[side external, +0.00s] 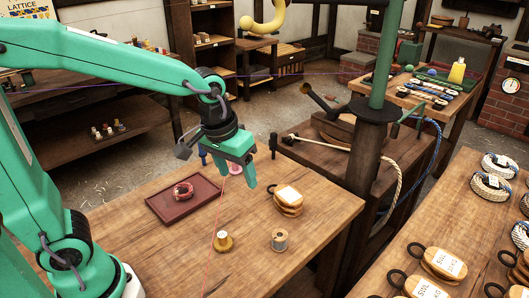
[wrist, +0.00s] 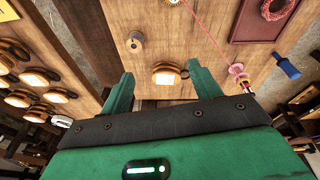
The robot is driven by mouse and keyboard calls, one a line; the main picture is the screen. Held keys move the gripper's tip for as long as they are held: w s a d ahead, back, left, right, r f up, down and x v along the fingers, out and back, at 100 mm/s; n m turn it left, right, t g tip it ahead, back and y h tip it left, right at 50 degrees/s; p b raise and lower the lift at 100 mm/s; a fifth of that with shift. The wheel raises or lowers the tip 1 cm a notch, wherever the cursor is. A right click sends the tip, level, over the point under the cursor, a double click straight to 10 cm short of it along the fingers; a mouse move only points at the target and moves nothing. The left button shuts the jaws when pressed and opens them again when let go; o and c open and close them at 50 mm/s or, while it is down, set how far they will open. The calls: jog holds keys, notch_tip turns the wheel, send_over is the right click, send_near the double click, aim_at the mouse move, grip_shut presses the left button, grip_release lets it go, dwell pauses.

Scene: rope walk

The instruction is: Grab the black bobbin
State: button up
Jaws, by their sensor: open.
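My gripper (side external: 238,177) is open and empty above the wooden table (side external: 175,255). In the wrist view a labelled wooden stack (wrist: 166,75) shows between my fingertips (wrist: 160,69), apart from them. In the side view this stack (side external: 288,199) sits right of my gripper. I cannot make out a plainly black bobbin. A small dark piece (wrist: 245,86) shows beyond my right finger in the wrist view, beside a pink spool (wrist: 237,69); its shape is unclear. A pale spool (side external: 280,239) and a gold spool (side external: 223,242) stand upright nearer the camera.
A dark red tray (side external: 160,211) with a red rope coil (side external: 183,190) lies left of my gripper. A blue cylinder (wrist: 287,66) is near the tray. A thin red line crosses the table. A green post (side external: 383,60) stands behind right. The table's front right is clear.

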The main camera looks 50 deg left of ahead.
aim_at(280, 233)
jog(key=shift+w+d+f+n+g, duration=0.35)
jog(key=shift+w+d+f, duration=0.8)
jog(key=shift+f, duration=1.1)
jog(key=shift+w+d+f+n+g, duration=0.2)
jog(key=shift+w+d+f+g, duration=0.3)
jog(key=shift+w+d+f, duration=1.25)
jog(key=shift+w+d+f+n+g, duration=0.2)
jog(key=shift+d+f+g, duration=0.5)
jog(key=shift+f, duration=2.1)
jog(key=shift+d+f+t, duration=0.1)
jog(key=shift+d+t, duration=0.15)
jog(key=shift+f, duration=2.5)
jog(key=c, duration=1.1)
jog(key=shift+o, duration=0.2)
jog(key=shift+r, duration=0.2)
